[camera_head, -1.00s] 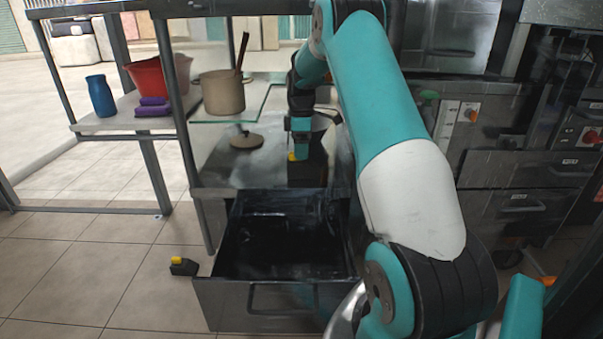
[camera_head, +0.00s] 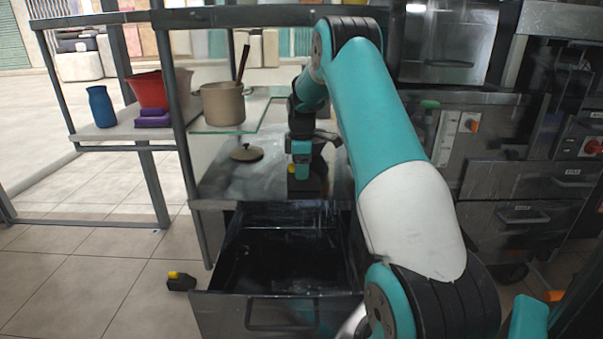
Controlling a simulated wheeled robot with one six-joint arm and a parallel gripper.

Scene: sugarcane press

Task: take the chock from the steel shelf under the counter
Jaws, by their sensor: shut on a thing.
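The chock (camera_head: 310,187), a dark block with a yellow part, is at the steel shelf (camera_head: 235,183) under the counter. My gripper (camera_head: 302,174) is over it, pointing down and shut on it. The fingertips are small and dark here, and the arm hides part of the shelf to the right. I cannot tell whether the chock touches the shelf or is just clear of it.
An open, dark drawer (camera_head: 222,262) juts out below the shelf. Another black and yellow chock (camera_head: 180,282) lies on the floor to its left. A pot lid (camera_head: 246,154) lies on the shelf; a pot (camera_head: 222,104) stands on the glass shelf above.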

